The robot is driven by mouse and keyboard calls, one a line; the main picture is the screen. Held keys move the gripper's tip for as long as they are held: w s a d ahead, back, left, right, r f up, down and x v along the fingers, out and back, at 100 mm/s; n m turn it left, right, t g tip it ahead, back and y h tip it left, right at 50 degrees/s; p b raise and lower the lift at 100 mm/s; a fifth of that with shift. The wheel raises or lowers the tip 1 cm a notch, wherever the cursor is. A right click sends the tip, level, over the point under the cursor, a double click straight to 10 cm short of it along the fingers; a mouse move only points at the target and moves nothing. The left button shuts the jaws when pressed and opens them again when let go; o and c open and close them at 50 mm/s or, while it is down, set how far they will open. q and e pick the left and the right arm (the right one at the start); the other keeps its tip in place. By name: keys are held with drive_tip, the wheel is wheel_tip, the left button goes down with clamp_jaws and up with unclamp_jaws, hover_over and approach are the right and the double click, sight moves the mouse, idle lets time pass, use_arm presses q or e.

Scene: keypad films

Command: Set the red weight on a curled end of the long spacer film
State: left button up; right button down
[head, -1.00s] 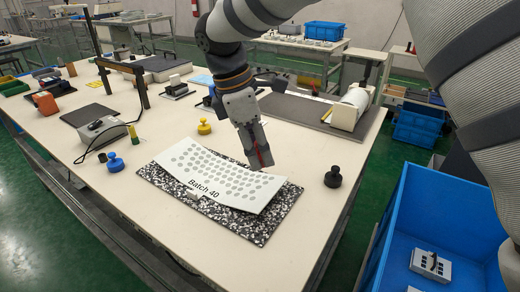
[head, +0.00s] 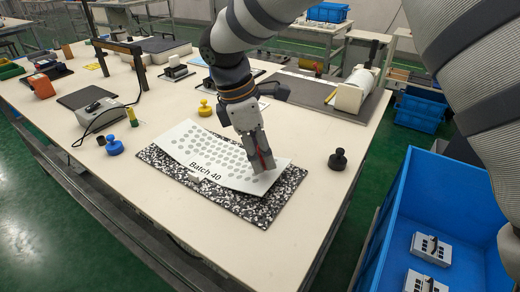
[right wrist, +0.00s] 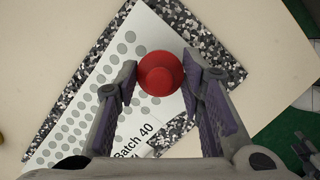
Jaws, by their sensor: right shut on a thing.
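The spacer film (head: 190,144) is a long white sheet with rows of grey dots and the print "Batch 40". It lies on a black-and-white speckled board (head: 265,208), its ends curled up. My right gripper (head: 262,168) is over the film's right end, fingers pointing down. In the right wrist view, the red weight (right wrist: 160,73) is between the fingers, over the film (right wrist: 85,100) near its edge. The fingers hide most of the weight in the head view, and I cannot tell whether it touches the film.
A black weight (head: 338,159) stands right of the board, a yellow one (head: 205,108) behind it and a blue one (head: 114,145) to the left. A grey device (head: 101,112) with a cable is at the left. A blue crate (head: 400,220) stands at the right.

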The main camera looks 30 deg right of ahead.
drive_tip(key=shift+f, duration=2.15)
drive_tip(key=c, duration=1)
unclamp_jaws()
drive_tip(key=v, duration=1.2)
drive_tip(key=shift+a, duration=0.1)
